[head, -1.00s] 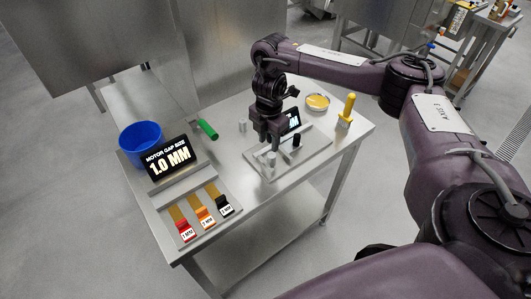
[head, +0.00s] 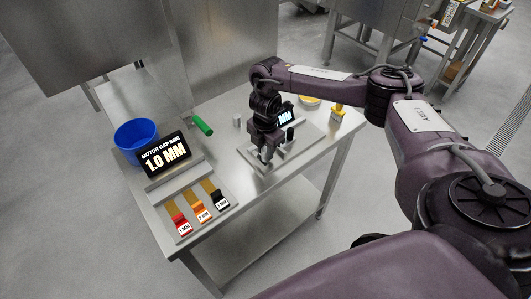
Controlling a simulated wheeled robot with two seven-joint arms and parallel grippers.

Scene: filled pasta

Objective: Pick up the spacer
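Three spacers with coloured, labelled ends lie side by side on a metal holder (head: 161,199) at the front left of the table: a red one (head: 181,224), an orange one (head: 202,212) and a black one (head: 221,202). A sign (head: 165,155) reading "MOTOR GAP SIZE 1.0 MM" stands behind them. My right gripper (head: 265,157) points down over a flat metal plate (head: 302,148) to the right of the spacers, apart from them. Its fingers are small and dark here, so I cannot tell whether they are open or hold anything. My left gripper is out of view.
A small grey cylinder (head: 237,122) stands behind the plate. A second display (head: 286,117) is partly hidden by my arm.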

